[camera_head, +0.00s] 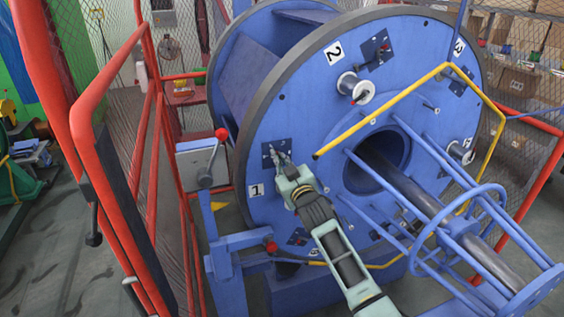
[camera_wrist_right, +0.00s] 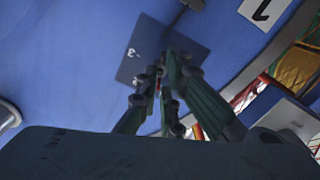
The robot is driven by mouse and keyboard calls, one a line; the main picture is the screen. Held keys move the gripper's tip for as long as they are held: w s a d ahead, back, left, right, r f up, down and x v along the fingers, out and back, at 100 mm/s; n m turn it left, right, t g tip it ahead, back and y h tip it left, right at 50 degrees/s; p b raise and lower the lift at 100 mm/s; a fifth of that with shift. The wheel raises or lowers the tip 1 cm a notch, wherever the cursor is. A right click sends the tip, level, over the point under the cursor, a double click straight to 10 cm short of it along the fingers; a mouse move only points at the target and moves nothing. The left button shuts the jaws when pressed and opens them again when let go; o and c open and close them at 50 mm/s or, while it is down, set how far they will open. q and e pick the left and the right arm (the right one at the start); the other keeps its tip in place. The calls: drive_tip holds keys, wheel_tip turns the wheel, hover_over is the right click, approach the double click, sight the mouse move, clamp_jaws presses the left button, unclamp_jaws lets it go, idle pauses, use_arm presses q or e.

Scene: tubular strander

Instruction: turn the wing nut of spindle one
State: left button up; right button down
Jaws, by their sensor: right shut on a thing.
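The big blue strander disc (camera_head: 310,100) carries spindle stations with white number labels. Spindle one has the label "1" (camera_head: 255,190) and a dark mounting plate (camera_head: 270,150) at the disc's left side. My right gripper (camera_head: 283,166) reaches this plate from below right and is shut at its spindle. Its fingers hide the wing nut in the head view. In the right wrist view my right gripper (camera_wrist_right: 165,88) has its fingers close together in front of the dark plate (camera_wrist_right: 150,50); the wing nut is hard to make out there. My left gripper does not show.
A yellow bar (camera_head: 385,108) and blue tubes (camera_head: 400,190) stand out from the disc, right of my arm. A grey box with a red-knobbed lever (camera_head: 221,133) stands left of the disc. A red railing (camera_head: 150,110) bounds the left side.

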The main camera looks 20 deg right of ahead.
drive_tip(key=n, duration=1.3)
drive_tip(key=shift+f+n, duration=0.1)
drive_tip(key=shift+n, duration=0.3)
idle(0.4)
drive_tip(key=c, duration=1.9)
unclamp_jaws()
drive_tip(key=shift+s, duration=0.1)
drive_tip(key=s, duration=1.2)
drive_tip(key=shift+d, duration=0.15)
drive_tip(key=shift+w, duration=0.1)
